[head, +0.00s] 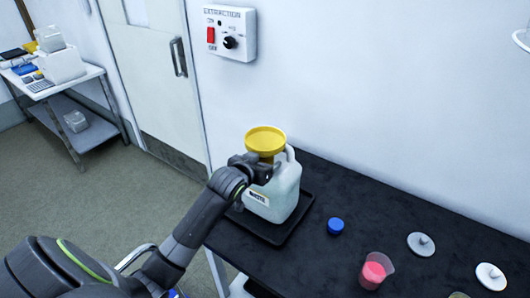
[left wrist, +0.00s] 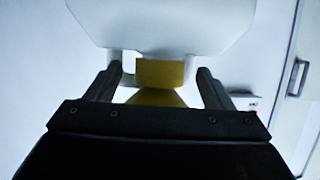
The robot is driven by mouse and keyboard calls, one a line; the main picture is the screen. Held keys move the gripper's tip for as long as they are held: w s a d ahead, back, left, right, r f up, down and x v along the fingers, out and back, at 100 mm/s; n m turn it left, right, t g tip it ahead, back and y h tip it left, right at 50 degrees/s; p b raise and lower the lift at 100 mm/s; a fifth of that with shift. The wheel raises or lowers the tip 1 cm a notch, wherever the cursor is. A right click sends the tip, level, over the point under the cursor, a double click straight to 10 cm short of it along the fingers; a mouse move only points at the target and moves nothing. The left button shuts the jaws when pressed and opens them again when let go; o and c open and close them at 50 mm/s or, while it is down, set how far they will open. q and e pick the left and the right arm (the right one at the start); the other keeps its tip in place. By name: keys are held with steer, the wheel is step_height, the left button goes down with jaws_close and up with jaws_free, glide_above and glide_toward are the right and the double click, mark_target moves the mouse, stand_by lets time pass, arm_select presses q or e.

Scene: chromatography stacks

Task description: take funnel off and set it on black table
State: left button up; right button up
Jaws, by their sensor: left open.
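The yellow funnel (head: 265,139) sits upright on top of a white jug (head: 285,190) labelled WASTE. The jug stands on a black tray (head: 277,234) on the black table (head: 345,240). My left gripper (head: 260,164) is at the funnel's lower part, just above the jug's body. In the left wrist view my open left gripper (left wrist: 160,76) has one finger on each side of the yellow funnel (left wrist: 160,73), with gaps on both sides. The white jug (left wrist: 160,25) fills the top of that view. My right gripper is not in view.
On the table right of the jug are a blue cap (head: 336,226), a beaker of pink liquid (head: 376,270) and two white lids, one nearer (head: 491,276) and one farther (head: 421,244). Bare table lies between them. An extraction switch box (head: 230,34) is on the wall behind.

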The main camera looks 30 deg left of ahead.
mark_target(261, 148)
arm_select(q)
steer(key=c, duration=1.1)
steer(key=shift+r, duration=0.15)
step_height(261, 148, up, 9)
steer(key=shift+r+b, duration=0.2)
steer(key=shift+b, duration=0.1)
steer(key=shift+r+p, duration=0.35)
steer(key=shift+r, duration=0.2)
steer(key=shift+r+p, duration=1.2)
steer(key=shift+p, duration=0.55)
steer(key=shift+d, duration=0.15)
